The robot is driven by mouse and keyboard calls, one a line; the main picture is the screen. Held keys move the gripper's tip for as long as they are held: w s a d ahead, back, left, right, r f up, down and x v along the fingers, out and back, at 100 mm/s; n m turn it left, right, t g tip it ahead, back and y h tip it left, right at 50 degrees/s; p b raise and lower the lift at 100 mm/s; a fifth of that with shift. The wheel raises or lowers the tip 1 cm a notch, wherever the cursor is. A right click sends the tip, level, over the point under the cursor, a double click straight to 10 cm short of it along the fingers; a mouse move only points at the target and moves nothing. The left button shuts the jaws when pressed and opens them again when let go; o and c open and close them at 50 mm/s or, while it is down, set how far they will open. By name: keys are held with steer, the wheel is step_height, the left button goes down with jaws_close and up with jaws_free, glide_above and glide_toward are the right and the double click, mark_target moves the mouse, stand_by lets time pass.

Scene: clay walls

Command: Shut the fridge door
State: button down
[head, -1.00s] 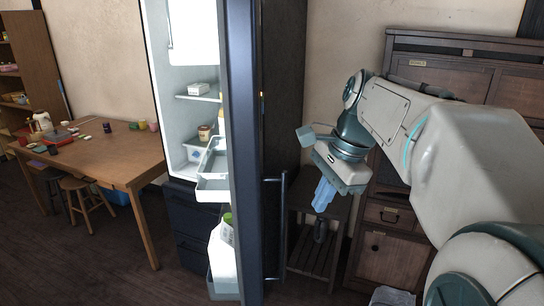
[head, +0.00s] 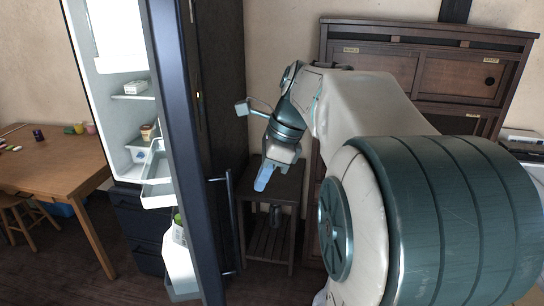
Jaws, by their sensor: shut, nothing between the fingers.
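The fridge door (head: 175,130) stands open, its dark outer face and edge toward me, with a vertical bar handle (head: 234,222) on its right side. The lit white fridge interior (head: 125,110) shows to the left of the door. Door shelves hold a white jug with a green cap (head: 178,255). My gripper (head: 264,180) is shut and empty, with its blue fingers pointing down. It is to the right of the door and handle in the picture and looks apart from both.
A small dark wooden stand (head: 268,235) is behind and below my gripper. A dark wooden cabinet (head: 400,45) stands against the back wall on the right. A wooden table (head: 60,165) with small items and stools (head: 20,215) is at the left.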

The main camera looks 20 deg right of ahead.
steer(key=a, duration=0.1)
steer(key=w+a, duration=0.1)
steer(key=a, duration=0.1)
steer(key=shift+w+a+r+p, duration=0.1)
steer(key=shift+w+a+p, duration=0.15)
steer(key=shift+a+p, duration=0.05)
steer(key=shift+a, duration=0.15)
